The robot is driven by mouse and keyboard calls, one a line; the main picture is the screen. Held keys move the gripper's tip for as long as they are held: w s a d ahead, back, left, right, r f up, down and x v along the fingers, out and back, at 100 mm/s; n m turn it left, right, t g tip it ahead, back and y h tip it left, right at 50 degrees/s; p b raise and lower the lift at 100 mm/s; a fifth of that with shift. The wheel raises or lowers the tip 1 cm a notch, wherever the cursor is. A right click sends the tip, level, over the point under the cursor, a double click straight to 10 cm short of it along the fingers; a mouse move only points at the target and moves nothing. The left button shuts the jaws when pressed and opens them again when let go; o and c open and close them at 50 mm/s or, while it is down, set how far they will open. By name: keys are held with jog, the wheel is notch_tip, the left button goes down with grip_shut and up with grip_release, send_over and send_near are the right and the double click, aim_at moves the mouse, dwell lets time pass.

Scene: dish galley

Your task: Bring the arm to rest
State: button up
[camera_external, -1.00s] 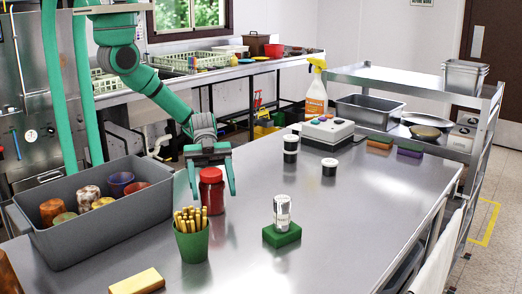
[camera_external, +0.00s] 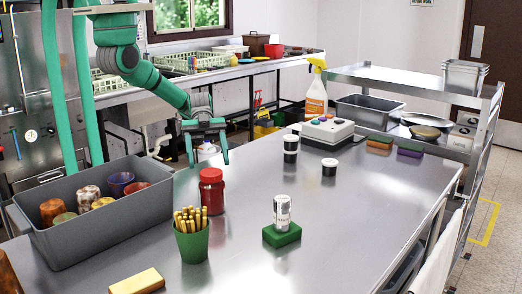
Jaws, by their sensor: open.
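The jar stands upright on the table, apart from the fingers. My green arm reaches down to the gripper from the upper left.
A grey bin (camera_external: 100,225) with several cups stands left of the gripper. A green holder with yellow sticks (camera_external: 191,240), a shaker on a green block (camera_external: 282,225), a yellow block (camera_external: 137,281) and dark jars (camera_external: 290,148) stand on the table. The table's right front is clear.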

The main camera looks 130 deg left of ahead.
jog(key=shift+s+a+r, duration=0.2)
jog(key=shift+s+a, duration=0.1)
jog(key=shift+s, duration=0.15)
